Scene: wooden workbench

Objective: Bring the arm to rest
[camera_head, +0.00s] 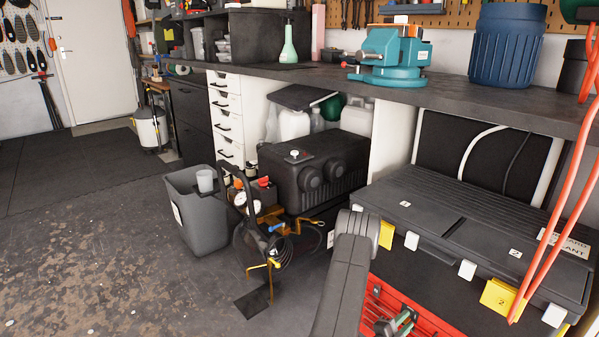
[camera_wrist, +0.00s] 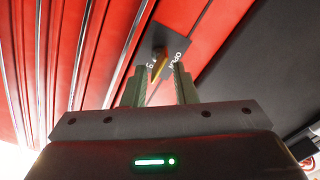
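My gripper (camera_wrist: 158,78) shows in the wrist view with its two grey-green fingers apart and a gap between them. No held object shows between the fingers. Beyond the fingertips is a small yellow-orange piece (camera_wrist: 158,68), on or in front of a dark lettered plate (camera_wrist: 186,40) on a red surface. I cannot tell whether the fingers touch it. In the head view my dark arm reaches down at the bottom centre. Part of my gripper (camera_head: 397,323) shows in front of the red tool chest (camera_head: 425,318), cut by the lower edge.
A black case (camera_head: 480,235) with yellow and white latches lies on the chest. Orange cables (camera_head: 560,215) hang at the right. A grey bin (camera_head: 195,215) and a black compressor (camera_head: 312,170) stand to the left. The workbench (camera_head: 440,95) runs above. Floor at left is clear.

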